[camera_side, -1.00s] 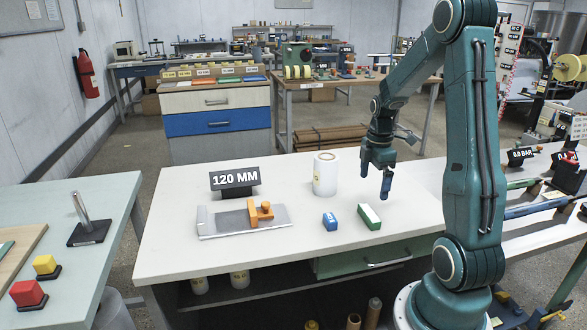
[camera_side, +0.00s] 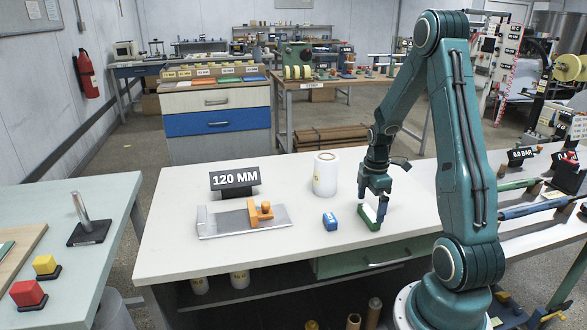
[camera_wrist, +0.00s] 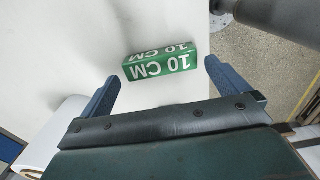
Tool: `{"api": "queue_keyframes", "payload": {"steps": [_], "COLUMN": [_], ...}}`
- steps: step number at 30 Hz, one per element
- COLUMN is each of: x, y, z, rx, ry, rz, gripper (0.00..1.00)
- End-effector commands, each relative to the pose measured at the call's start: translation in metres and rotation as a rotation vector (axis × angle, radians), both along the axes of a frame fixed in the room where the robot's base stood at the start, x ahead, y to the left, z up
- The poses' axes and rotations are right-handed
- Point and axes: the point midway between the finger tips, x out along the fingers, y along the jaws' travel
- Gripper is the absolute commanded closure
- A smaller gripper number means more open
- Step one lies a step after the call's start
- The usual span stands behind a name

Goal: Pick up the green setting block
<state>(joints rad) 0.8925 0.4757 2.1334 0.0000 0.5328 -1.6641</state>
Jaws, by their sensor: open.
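In the wrist view the green block (camera_wrist: 160,62) shows "10 CM" lettering on two faces. My gripper (camera_side: 371,205) is low over the green block, and its fingers partly hide it in the side view. In the wrist view my gripper (camera_wrist: 160,80) is open, with a blue finger on each side and the block ahead between them. Whether a finger touches the block cannot be told.
A metal plate (camera_side: 285,222) with an orange stop (camera_side: 258,211) lies at the left, before a "120 MM" sign (camera_side: 235,178). A white roll (camera_side: 325,175) stands behind the blocks. The white table (camera_side: 200,259) is clear along its front left.

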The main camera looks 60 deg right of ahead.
Motion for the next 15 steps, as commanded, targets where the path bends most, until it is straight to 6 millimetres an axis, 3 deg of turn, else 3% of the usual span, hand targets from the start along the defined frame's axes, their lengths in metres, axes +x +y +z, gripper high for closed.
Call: {"api": "queue_keyframes", "payload": {"steps": [7, 15], "x": [-0.001, 0.0], "y": [0.0, -0.001], "z": [-0.026, -0.034], "rx": [0.001, -0.001], "ry": [0.001, 0.001], "rz": [0.0, 0.0], "gripper": [0.0, 0.0]}}
